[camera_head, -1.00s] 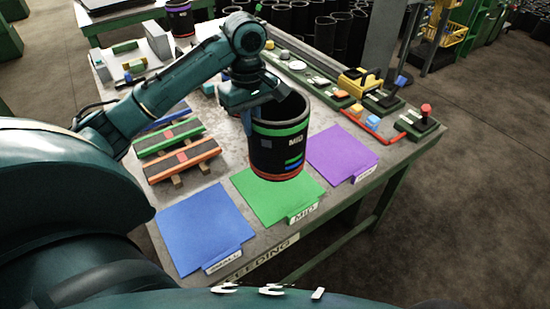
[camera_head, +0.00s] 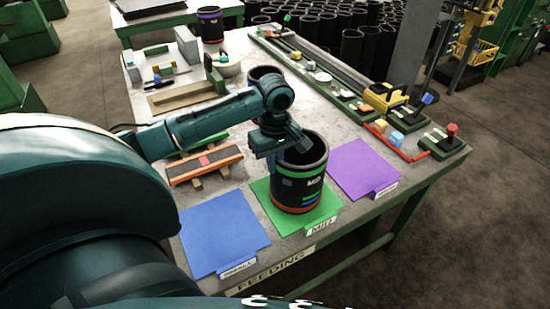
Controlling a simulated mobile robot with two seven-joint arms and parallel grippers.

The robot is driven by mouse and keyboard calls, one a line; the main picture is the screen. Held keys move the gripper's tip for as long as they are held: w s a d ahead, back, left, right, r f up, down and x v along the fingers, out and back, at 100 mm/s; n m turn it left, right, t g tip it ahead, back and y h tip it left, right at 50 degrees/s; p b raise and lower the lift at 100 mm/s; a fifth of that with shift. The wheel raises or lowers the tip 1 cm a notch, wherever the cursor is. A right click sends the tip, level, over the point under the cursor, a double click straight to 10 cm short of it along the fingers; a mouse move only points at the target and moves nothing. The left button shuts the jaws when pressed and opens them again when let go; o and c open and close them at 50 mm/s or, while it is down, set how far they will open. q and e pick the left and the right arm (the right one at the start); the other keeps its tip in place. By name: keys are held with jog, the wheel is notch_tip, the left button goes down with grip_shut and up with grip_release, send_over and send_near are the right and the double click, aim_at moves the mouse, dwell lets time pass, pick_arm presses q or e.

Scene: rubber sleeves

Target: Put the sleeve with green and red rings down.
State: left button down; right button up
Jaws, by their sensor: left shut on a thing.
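The black sleeve with a green ring near its top and a red ring at its base (camera_head: 298,190) stands upright on the green mat (camera_head: 262,205), which has a label reading MID. It looks to be touching the mat. My left gripper (camera_head: 284,150) is shut on the sleeve's rim at its near left side. The fingertips are partly hidden by the gripper body and the sleeve wall. My right gripper is not in view.
A blue mat (camera_head: 222,235) lies to the left and a purple mat (camera_head: 362,170) to the right, both bare. Another dark sleeve (camera_head: 262,76) stands behind my arm. Striped racks (camera_head: 205,165) lie left of the sleeve. A red-edged fixture (camera_head: 398,145) is at the right.

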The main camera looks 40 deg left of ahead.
pick_arm(q)
jog(key=shift+w, duration=0.1)
jog(key=c, duration=1.9)
grip_release()
jog(key=shift+f, duration=0.1)
jog(key=o, duration=0.3)
jog(key=shift+o, duration=0.2)
notch_tip(320, 180, up, 12)
jog(key=shift+r, duration=0.2)
